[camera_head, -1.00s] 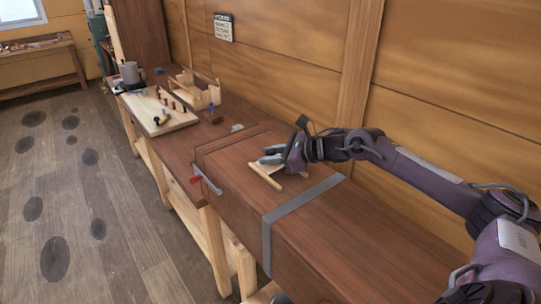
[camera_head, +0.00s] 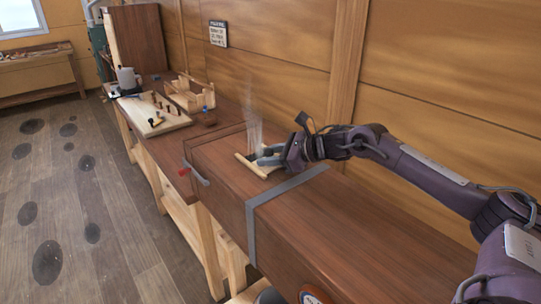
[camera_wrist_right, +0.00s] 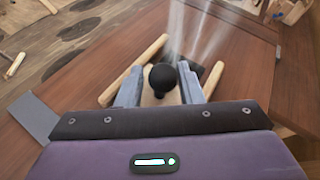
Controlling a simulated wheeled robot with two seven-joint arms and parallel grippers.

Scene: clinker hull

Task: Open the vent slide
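The vent slide sits on top of the long brown wooden box (camera_head: 310,215), between two pale wooden rails (camera_head: 252,167). In the right wrist view a rail (camera_wrist_right: 133,70) lies left of my fingers. The slide's round black knob (camera_wrist_right: 163,78) stands between the fingers of my right gripper (camera_wrist_right: 160,72). The fingers look apart, with a small gap at the knob's left side. A dark vent opening (camera_wrist_right: 207,74) shows beyond the right finger, and pale steam (camera_head: 255,122) rises from it. My right gripper (camera_head: 268,157) hides most of the slide in the head view. My left gripper is out of view.
A grey strap (camera_head: 285,187) crosses the box. A red-tipped latch handle (camera_head: 196,174) is at its left end. Beyond, the bench holds a pale pegged board (camera_head: 150,112), a wooden carrier (camera_head: 190,95) and a grey pot (camera_head: 127,78). A wall sign (camera_head: 218,34) hangs behind.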

